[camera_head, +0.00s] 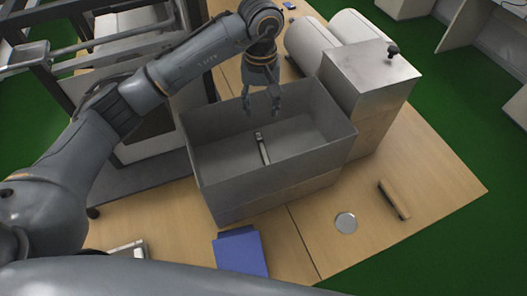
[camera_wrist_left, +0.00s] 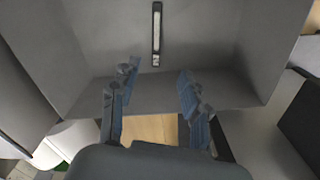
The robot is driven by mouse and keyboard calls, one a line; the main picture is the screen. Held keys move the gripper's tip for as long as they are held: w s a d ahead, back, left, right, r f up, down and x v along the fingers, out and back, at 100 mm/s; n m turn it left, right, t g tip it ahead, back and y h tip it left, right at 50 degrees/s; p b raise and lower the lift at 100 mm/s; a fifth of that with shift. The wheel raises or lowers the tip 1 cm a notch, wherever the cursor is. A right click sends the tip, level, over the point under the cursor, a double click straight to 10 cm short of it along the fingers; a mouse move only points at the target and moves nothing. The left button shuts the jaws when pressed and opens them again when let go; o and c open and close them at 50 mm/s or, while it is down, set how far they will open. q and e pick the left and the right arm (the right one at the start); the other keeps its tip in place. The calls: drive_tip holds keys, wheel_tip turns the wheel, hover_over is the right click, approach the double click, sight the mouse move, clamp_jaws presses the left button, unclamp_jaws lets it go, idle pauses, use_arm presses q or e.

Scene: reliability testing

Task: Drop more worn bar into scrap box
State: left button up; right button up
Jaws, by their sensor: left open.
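A grey open-topped metal box (camera_head: 265,178) stands on the wooden table. A narrow bar (camera_head: 262,148), pale with dark ends, lies on the floor of the box. The bar also shows in the left wrist view (camera_wrist_left: 156,30), beyond my fingertips. My left gripper (camera_head: 262,103) points down over the far edge of the box, its fingers apart with nothing between them. The gripper's open fingers (camera_wrist_left: 155,88) also show in the left wrist view, with the box's far wall between and below them. I do not see my right gripper.
A metal block with a black knob (camera_head: 372,75) adjoins the box on the right, with white cylinders (camera_head: 325,40) behind it. A blue pad (camera_head: 240,252), a round silver disc (camera_head: 346,222) and a brown block (camera_head: 394,199) lie on the table (camera_head: 440,185). A dark frame stands at the left.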

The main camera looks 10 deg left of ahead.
use_arm(q)
wheel_tip(320, 180, up, 10)
drive_tip(key=shift+f, duration=0.2)
drive_tip(key=shift+s+f, duration=0.1)
idle(0.4)
